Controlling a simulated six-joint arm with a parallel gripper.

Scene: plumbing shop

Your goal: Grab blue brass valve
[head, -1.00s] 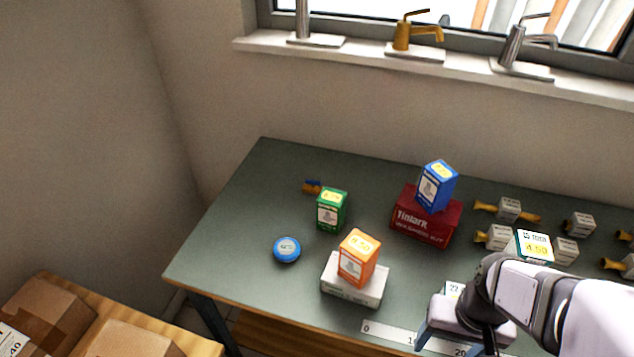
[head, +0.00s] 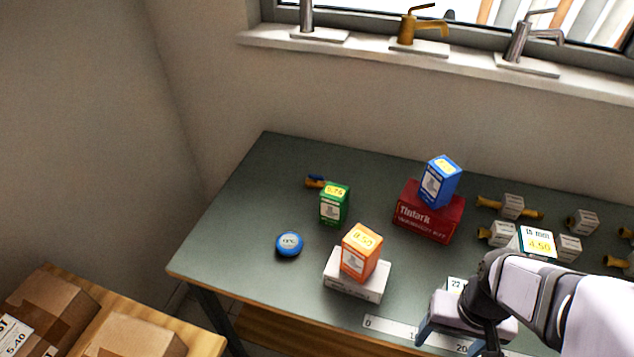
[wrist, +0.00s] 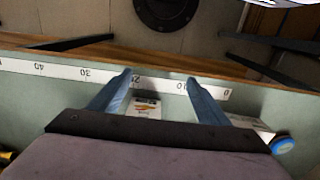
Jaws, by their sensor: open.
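The blue-handled brass valve (head: 316,182) lies at the back left of the green table, just behind the green box (head: 335,204), which may hide part of it. My gripper (head: 447,344) is at the front edge of the table, well to the right and in front of the valve. In the wrist view my gripper (wrist: 160,82) has its two fingers spread apart with nothing held between them. The valve cannot be made out in the wrist view.
An orange box (head: 361,252) stands on a white box (head: 356,277), and a blue box (head: 439,182) on a red box (head: 428,214). A blue round tin (head: 289,244) lies left. Brass fittings (head: 512,207) fill the right. A ruler strip (head: 391,327) runs along the front edge.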

